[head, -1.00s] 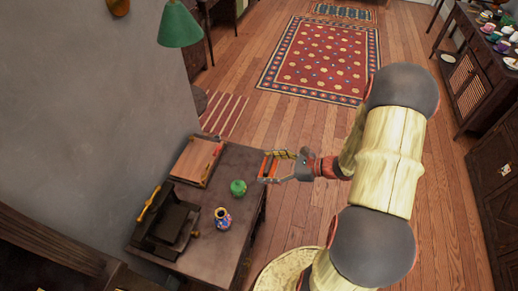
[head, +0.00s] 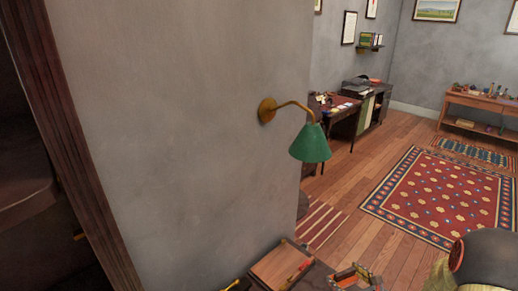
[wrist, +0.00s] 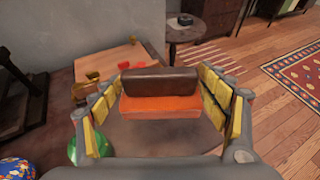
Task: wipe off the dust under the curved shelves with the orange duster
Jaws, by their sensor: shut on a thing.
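My gripper (wrist: 165,105) is shut on the orange duster (wrist: 160,107), a block with an orange lower part and a dark brown upper part. The yellow-padded fingers stand on either side of it in the wrist view. The duster is held above the dark table (wrist: 190,140). In the head view, my gripper (head: 352,276) with the duster is at the bottom edge, right of the wooden board on that table. I cannot make out any curved shelves or dust in either view.
A wooden board or shallow box (wrist: 115,57) lies on the table, with a green object (wrist: 74,150) and a patterned vase (wrist: 17,168) at lower left. A green wall lamp (head: 311,145) juts from the grey wall (head: 190,130).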

